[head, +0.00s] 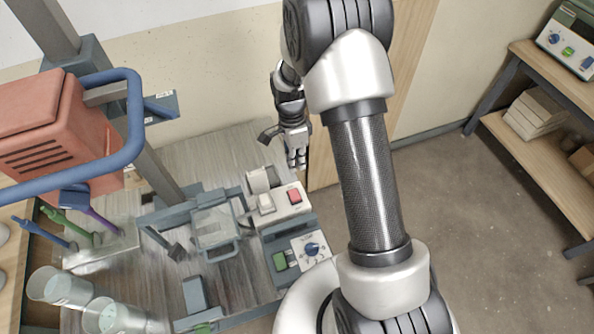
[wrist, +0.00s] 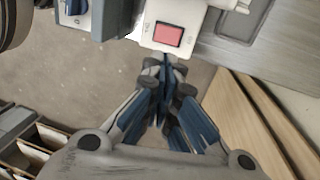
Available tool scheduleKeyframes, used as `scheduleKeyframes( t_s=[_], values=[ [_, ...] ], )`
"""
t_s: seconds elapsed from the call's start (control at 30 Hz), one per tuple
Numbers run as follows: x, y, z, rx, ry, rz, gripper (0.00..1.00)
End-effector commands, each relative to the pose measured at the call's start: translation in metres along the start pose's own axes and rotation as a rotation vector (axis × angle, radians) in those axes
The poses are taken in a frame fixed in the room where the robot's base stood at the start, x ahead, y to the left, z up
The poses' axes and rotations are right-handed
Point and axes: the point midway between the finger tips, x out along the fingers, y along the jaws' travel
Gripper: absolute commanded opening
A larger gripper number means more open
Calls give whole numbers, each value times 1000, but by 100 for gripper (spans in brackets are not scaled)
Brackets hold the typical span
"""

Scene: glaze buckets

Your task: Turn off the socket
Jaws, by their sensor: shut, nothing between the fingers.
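The socket (head: 281,214) is a pale box with a red rocker switch (head: 294,195) at its right end in the head view. A white plug stands in its left part. In the wrist view the socket (wrist: 150,38) is at the top, cut off by the frame edge, and its red switch (wrist: 168,35) is fully visible. My gripper (head: 297,163) is shut and empty, beyond the socket in the head view. In the wrist view its fingertips (wrist: 165,64) appear just below the switch, near the socket's edge. I cannot tell their height above it.
A control box with a blue knob (head: 312,249) and green button stands beside the socket. A red machine with a blue handle (head: 140,130) is at left, above clear buckets (head: 60,288). A shelf (head: 555,165) is at right. Floor between is clear.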

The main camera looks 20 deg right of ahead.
Motion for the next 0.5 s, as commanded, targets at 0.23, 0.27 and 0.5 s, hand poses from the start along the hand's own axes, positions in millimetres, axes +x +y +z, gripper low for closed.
scheduleKeyframes(
  t_s=[0.23,0.27,0.5],
  values=[
    [57,1,0,0,0,5,0],
    [64,1,0,0,0,5,0],
    [106,0,0,0,0,2,0]
  ],
)
